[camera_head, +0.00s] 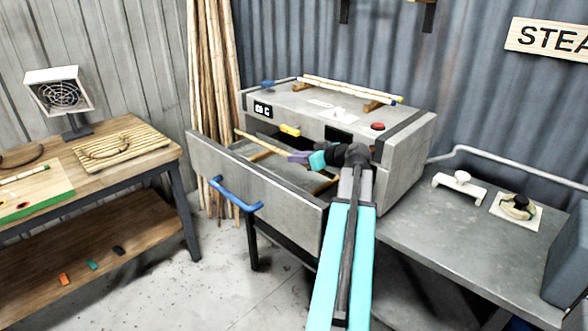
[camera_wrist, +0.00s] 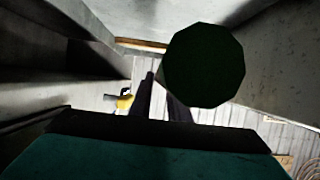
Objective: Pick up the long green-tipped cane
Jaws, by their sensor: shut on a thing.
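A tan cane (camera_head: 262,141) runs from the left rim of the open drawer (camera_head: 258,189) toward my gripper (camera_head: 299,158). My gripper is low over the drawer opening, its jaws shut on the cane. In the wrist view, a large dark green round end (camera_wrist: 204,65) is very close to the camera, and the dark fingers of my gripper (camera_wrist: 162,100) reach out below it. It looks like the cane's green tip, seen end on.
The grey steam box (camera_head: 408,140) stands behind the drawer, with more canes (camera_head: 350,88) on top. A blue handle (camera_head: 236,196) juts from the drawer front. A yellow piece (camera_head: 290,130) sits near the opening. A wooden bench (camera_head: 128,133) is left; a grey table (camera_head: 430,215) is right.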

